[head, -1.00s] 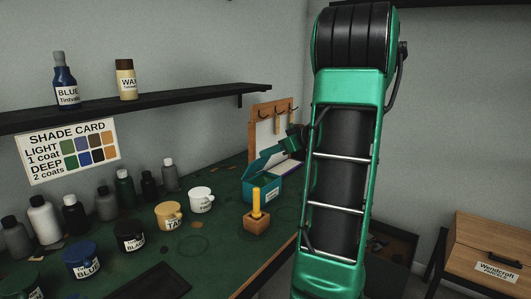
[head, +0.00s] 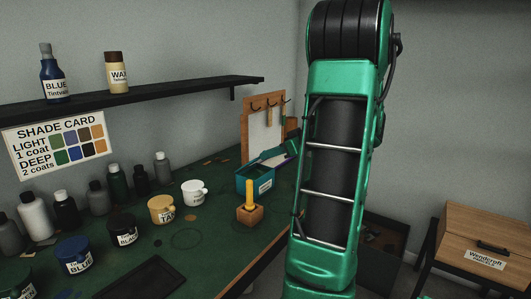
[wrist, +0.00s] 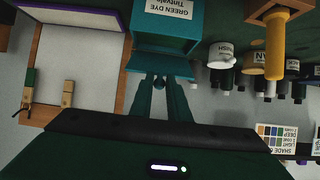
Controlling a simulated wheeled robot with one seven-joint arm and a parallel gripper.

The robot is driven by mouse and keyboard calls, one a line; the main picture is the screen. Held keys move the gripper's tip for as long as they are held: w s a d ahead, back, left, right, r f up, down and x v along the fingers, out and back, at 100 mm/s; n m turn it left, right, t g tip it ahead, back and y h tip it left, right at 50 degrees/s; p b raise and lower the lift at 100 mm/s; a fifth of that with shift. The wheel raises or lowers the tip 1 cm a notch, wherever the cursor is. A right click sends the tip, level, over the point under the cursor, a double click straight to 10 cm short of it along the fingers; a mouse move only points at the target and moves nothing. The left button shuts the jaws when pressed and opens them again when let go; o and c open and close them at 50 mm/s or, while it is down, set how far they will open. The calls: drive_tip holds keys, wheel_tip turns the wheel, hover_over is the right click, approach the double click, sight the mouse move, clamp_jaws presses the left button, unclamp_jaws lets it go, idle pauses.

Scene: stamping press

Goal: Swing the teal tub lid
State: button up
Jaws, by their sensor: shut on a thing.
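The teal tub (head: 254,183) stands on the green bench, left of my arm in the head view. It also shows at the top of the wrist view (wrist: 165,35), with a green dye label, upside down there. My gripper (wrist: 160,84) is shut on the edge of the tub's teal lid (wrist: 160,65). My fingers hide part of that edge. In the head view my gripper (head: 272,155) is small and partly hidden by my arm, so the lid's exact angle is hard to tell.
A wooden block with a yellow stick (head: 249,205) stands just in front of the tub. White (head: 193,193), tan (head: 162,210), black and blue pots stand to the left. A hook board (head: 264,125) and a purple-edged panel (wrist: 70,12) are close by the tub.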

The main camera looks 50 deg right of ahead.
drive_tip(key=shift+s+d+f, duration=0.15)
drive_tip(key=shift+s+f, duration=0.6)
drive_tip(key=shift+f, duration=0.15)
drive_tip(key=shift+f, duration=0.1)
drive_tip(key=shift+s+f, duration=0.35)
drive_tip(key=shift+f, duration=0.45)
drive_tip(key=shift+s+f, duration=0.35)
drive_tip(key=shift+f, duration=0.4)
drive_tip(key=shift+s+f, duration=0.2)
drive_tip(key=shift+f, duration=1.25)
drive_tip(key=o, duration=0.9)
